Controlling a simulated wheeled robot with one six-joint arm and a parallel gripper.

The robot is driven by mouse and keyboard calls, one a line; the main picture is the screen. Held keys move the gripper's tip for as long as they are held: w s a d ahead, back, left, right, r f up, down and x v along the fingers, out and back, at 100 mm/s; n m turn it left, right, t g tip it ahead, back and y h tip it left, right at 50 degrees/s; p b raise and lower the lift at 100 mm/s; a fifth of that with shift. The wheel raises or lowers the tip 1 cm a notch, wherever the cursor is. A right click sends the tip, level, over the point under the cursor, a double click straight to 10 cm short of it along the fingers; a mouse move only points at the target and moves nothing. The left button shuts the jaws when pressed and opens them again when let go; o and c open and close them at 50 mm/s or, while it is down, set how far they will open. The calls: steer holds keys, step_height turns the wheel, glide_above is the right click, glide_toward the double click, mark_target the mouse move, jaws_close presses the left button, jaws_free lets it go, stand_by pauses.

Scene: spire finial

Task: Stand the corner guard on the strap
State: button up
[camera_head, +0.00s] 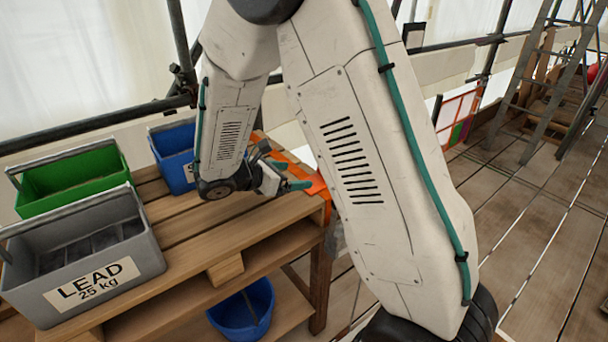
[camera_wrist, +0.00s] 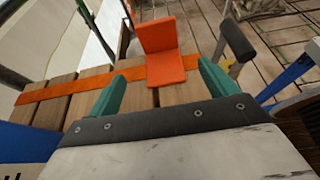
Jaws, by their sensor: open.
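The corner guard (camera_wrist: 158,38) is an orange L-shaped piece in the wrist view. One plate lies nearest my gripper and the other rises behind it. It sits at the right end of the orange strap (camera_wrist: 62,88), which runs across the wooden slats. In the head view the guard (camera_head: 318,187) shows at the pallet's right corner, partly behind my arm, and the strap (camera_head: 284,157) leads up to it. My gripper (camera_wrist: 162,72) is open, its teal fingers apart on either side of the guard's near plate. In the head view, my gripper (camera_head: 289,175) is low over the slats. Whether the fingers touch the guard cannot be told.
A grey crate labelled LEAD 25 kg (camera_head: 145,250), a green crate (camera_head: 112,170) and a blue crate (camera_head: 163,147) stand on the pallet (camera_head: 190,240) to the left. A blue tub (camera_head: 240,312) is beneath. Scaffold poles (camera_head: 100,120) run behind.

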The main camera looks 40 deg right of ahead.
steer(key=shift+a+r, duration=0.2)
steer(key=shift+a, duration=0.2)
steer(key=s+a+r+m+y, duration=0.2)
steer(key=s+r+m+y, duration=0.2)
steer(key=s, duration=0.5)
steer(key=s+a+r+m+y, duration=0.3)
steer(key=s+r+m+y, duration=0.2)
steer(key=s+m, duration=0.3)
steer(key=s+a+r+m+t+y, duration=0.1)
steer(key=s+a+r+m+y, duration=0.2)
steer(key=s, duration=0.7)
step_height(320, 180, up, 2)
steer(key=m+y, duration=0.1)
steer(key=m, duration=0.2)
steer(key=shift+r, duration=0.15)
